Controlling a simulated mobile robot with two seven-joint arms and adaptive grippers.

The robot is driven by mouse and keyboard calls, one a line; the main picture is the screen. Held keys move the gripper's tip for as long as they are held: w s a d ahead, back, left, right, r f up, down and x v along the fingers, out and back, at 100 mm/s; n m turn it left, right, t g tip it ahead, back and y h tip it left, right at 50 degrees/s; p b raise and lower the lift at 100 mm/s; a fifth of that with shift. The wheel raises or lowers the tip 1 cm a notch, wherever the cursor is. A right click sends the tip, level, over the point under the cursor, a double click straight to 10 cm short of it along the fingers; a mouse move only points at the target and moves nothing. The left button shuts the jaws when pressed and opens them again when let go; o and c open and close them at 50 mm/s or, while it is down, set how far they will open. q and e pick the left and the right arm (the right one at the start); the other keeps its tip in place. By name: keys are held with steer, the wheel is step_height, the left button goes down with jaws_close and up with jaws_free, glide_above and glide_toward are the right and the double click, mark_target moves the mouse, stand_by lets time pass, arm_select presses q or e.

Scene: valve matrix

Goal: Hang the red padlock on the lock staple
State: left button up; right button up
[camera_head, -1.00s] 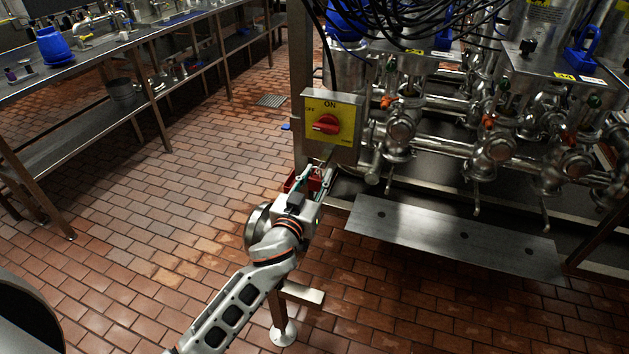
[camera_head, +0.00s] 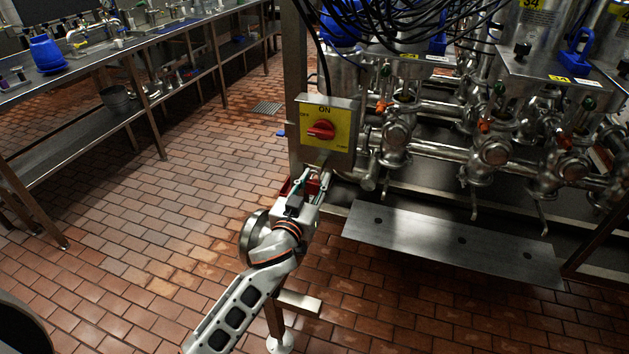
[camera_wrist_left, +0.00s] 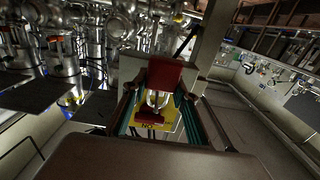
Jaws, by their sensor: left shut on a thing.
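The red padlock (camera_wrist_left: 164,76) is between the green-edged fingers of my left gripper (camera_wrist_left: 160,98) in the left wrist view, with its silver shackle towards the switch box. In the head view my left gripper (camera_head: 309,186) is just below the yellow switch box (camera_head: 326,122), and red parts of the padlock (camera_head: 313,187) show around the fingers. My left gripper is shut on the padlock. The box carries a red rotary knob (camera_head: 321,129), also seen in the left wrist view (camera_wrist_left: 150,117). I cannot clearly make out the lock staple. My right gripper is not in view.
A steel post (camera_head: 294,85) stands beside the switch box. Pipes and valves (camera_head: 396,140) fill the right side, with a metal step plate (camera_head: 450,240) below. A steel bench (camera_head: 100,65) runs along the left. The brick floor (camera_head: 140,230) between is open.

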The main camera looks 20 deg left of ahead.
arm_select(q)
steer(key=o, duration=1.1)
steer(key=shift+o, duration=1.2)
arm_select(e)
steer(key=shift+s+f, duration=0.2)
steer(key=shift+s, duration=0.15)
arm_select(q)
steer(key=shift+s, duration=0.1)
steer(key=shift+s+f, duration=0.1)
steer(key=shift+s, duration=0.15)
steer(key=s, duration=1.1)
steer(key=shift+s+a, duration=0.15)
steer(key=shift+s, duration=0.05)
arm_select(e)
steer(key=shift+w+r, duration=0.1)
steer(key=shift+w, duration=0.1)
